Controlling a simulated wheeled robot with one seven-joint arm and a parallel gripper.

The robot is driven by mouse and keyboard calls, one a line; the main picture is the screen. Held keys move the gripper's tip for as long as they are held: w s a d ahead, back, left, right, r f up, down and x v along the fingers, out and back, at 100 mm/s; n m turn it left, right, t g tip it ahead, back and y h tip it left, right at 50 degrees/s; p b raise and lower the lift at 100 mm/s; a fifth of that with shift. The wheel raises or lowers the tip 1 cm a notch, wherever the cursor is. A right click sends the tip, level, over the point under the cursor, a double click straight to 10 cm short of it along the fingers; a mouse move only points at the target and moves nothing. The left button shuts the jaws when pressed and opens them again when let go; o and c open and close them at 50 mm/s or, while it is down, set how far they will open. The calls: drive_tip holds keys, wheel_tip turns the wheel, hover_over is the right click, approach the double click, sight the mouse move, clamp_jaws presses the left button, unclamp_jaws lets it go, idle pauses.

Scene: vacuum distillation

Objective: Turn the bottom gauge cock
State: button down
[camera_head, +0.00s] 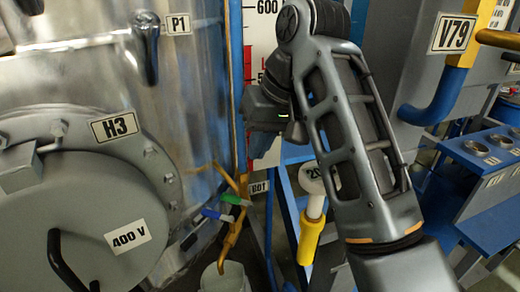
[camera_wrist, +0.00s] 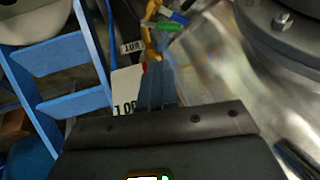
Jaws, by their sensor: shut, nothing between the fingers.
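The bottom gauge cock (camera_head: 239,190) is a brass-yellow fitting low on the gauge, beside a small tag (camera_head: 259,187) that seems to read BOT. A green handle (camera_head: 235,199) and a blue handle (camera_head: 217,214) stick out from it to the left. In the wrist view the green handle (camera_wrist: 152,27) and blue handle (camera_wrist: 178,17) lie just beyond my fingertips. My gripper (camera_head: 262,150) is shut and empty, above the cock in front of the gauge scale. Its fingers (camera_wrist: 157,70) look apart from the handles. The fingertips are partly dark in the head view.
The gauge scale (camera_head: 262,28) stands behind my arm. A metal vessel with a flange (camera_head: 100,170) marked 400 V fills the left. A white container (camera_head: 225,277) sits below the cock.

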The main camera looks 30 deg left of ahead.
drive_tip(key=p, duration=0.1)
hover_over(232, 195)
drive_tip(key=d, duration=0.2)
wheel_tip(232, 195, down, 8)
drive_tip(key=shift+x, duration=0.9)
